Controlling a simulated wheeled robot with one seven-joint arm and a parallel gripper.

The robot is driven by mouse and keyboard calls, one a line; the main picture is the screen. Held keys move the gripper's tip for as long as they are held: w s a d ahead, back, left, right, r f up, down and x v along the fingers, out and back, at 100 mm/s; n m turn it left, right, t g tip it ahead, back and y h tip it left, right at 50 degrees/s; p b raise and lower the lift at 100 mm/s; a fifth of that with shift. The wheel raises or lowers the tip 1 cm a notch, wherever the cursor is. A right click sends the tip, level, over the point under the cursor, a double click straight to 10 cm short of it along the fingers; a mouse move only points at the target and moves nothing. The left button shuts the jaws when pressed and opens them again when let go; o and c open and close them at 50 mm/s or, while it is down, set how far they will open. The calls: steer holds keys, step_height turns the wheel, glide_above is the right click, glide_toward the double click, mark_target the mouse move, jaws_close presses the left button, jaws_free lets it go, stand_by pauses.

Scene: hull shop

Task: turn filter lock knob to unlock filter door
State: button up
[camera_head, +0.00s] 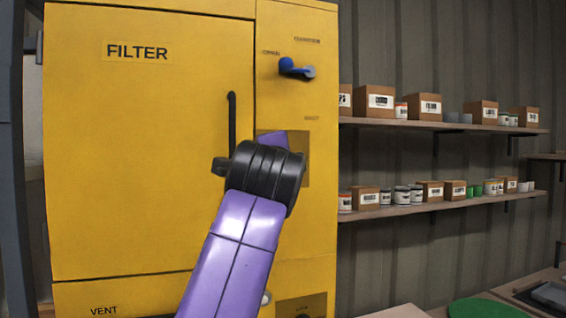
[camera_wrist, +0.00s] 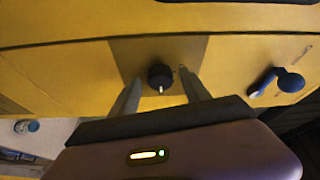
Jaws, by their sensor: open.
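The yellow filter door (camera_head: 140,190) is closed in the head view, with a black bar handle (camera_head: 232,120) near its right edge. The lock knob (camera_wrist: 160,76) is a small round black knob with a white mark, on a brown plate (camera_wrist: 190,48) in the wrist view. My gripper (camera_wrist: 159,84) is open, its two grey fingers pointing at the plate on either side of the knob. I see gaps between knob and fingers; depth is unclear. In the head view my arm hides the knob and part of the brown plate (camera_head: 300,160).
A blue lever (camera_head: 295,68) sits on the cabinet above the plate; it shows right of my fingers in the wrist view (camera_wrist: 278,83). Shelves (camera_head: 440,125) with boxes and cans line the wall at right. A bench with a green disc (camera_head: 485,308) is at lower right.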

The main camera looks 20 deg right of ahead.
steer(key=b+v, duration=0.2)
steer(key=v, duration=0.5)
steer(key=shift+s, duration=0.3)
steer(key=shift+a, duration=0.1)
